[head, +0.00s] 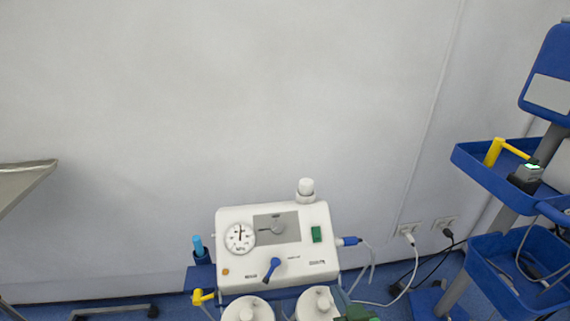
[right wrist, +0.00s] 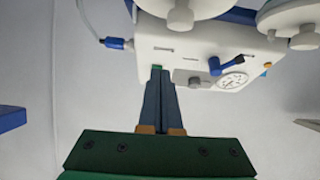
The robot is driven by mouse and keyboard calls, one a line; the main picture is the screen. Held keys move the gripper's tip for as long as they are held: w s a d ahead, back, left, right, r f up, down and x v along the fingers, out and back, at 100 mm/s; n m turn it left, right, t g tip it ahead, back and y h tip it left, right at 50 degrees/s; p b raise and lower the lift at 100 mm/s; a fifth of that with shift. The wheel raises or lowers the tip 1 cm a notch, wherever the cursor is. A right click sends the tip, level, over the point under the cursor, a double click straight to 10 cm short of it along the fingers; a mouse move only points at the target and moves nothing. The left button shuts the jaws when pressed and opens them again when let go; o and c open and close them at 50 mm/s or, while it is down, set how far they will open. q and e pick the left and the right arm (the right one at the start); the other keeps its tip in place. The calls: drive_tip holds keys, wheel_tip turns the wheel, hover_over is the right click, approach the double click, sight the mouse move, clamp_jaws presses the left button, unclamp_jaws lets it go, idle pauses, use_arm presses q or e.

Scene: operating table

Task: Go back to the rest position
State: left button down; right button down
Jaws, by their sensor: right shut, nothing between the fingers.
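My right gripper (right wrist: 159,72) shows in the right wrist view with its two dark blue fingers together and nothing between them. Its fingertips appear in front of the white suction machine (right wrist: 210,45), which looks upside down there; whether they touch it I cannot tell. In the head view only a dark green part of my right gripper (head: 357,313) shows at the bottom edge, at the lower right of the suction machine (head: 285,235). The machine has a round gauge (head: 240,238) and a blue lever (head: 271,269). My left gripper is not in view.
White-lidded jars (head: 248,308) sit below the machine's front. A blue trolley (head: 495,180) with trays stands at the right. A metal tabletop edge (head: 25,182) shows at the left. Cables run to wall sockets (head: 410,229). The space before the upper wall is clear.

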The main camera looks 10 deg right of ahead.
drive_tip(key=s+f+n+g, duration=0.1)
drive_tip(key=s+f+g, duration=0.3)
drive_tip(key=s, duration=0.5)
drive_tip(key=s+f+g, duration=0.3)
drive_tip(key=s+g, duration=0.3)
drive_tip(key=s, duration=0.3)
wheel_tip(320, 180, down, 15)
drive_tip(key=s+p, duration=0.2)
drive_tip(key=s, duration=0.1)
drive_tip(key=s+d+f+g, duration=0.2)
drive_tip(key=s+f, duration=0.6)
drive_tip(key=s, duration=0.3)
drive_tip(key=shift+d+f+n, duration=0.3)
drive_tip(key=shift+d+n, duration=0.1)
